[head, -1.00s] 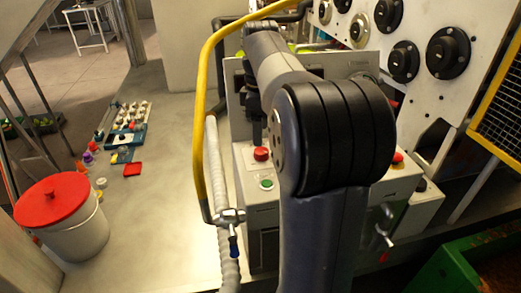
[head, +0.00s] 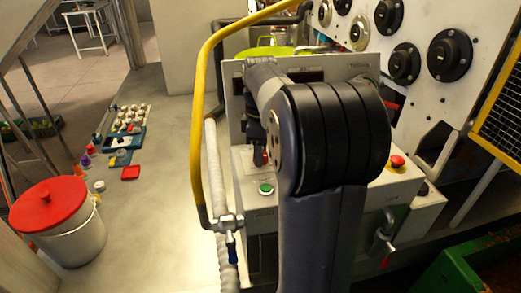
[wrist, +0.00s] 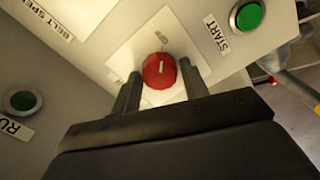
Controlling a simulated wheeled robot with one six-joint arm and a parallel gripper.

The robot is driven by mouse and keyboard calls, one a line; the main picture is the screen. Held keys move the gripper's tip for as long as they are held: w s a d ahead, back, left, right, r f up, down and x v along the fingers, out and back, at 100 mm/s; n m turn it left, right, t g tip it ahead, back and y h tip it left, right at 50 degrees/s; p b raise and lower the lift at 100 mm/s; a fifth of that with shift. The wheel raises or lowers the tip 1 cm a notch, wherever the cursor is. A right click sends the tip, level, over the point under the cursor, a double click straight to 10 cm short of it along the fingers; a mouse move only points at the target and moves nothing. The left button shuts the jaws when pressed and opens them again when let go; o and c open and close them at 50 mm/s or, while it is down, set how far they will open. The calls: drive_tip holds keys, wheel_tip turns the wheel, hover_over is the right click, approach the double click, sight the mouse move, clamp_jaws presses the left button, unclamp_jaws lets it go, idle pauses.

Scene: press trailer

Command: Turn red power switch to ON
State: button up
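The red power switch (wrist: 159,72) is a round red knob with a white mark, on a pale plate with a small label in the wrist view. My gripper (wrist: 160,84) is open, with one dark finger on each side of the knob and small gaps visible. In the head view my gripper (head: 258,153) points down at the control box (head: 259,210) and mostly hides the knob. Whether the fingers touch the knob cannot be told.
A green START button (wrist: 248,16) and a green RUN button (wrist: 22,101) sit near the knob. Another red knob (head: 397,161) is on the box's right side. A yellow hose (head: 198,120) runs left of my arm. A white bucket (head: 67,235) stands at left.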

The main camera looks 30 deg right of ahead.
drive_tip(key=c, duration=0.6)
drive_tip(key=shift+o, duration=0.2)
drive_tip(key=shift+r+m, duration=0.1)
drive_tip(key=shift+m, duration=0.2)
drive_tip(key=shift+r+m+p, duration=0.1)
drive_tip(key=shift+m+p, duration=0.8)
drive_tip(key=shift+p, duration=0.1)
drive_tip(key=m+p, duration=0.2)
drive_tip(key=m, duration=0.2)
drive_tip(key=shift+m, duration=0.3)
drive_tip(key=m+p, duration=0.2)
drive_tip(key=m, duration=0.3)
drive_tip(key=m+p, duration=0.1)
drive_tip(key=m, duration=0.4)
drive_tip(key=shift+m+p, duration=0.4)
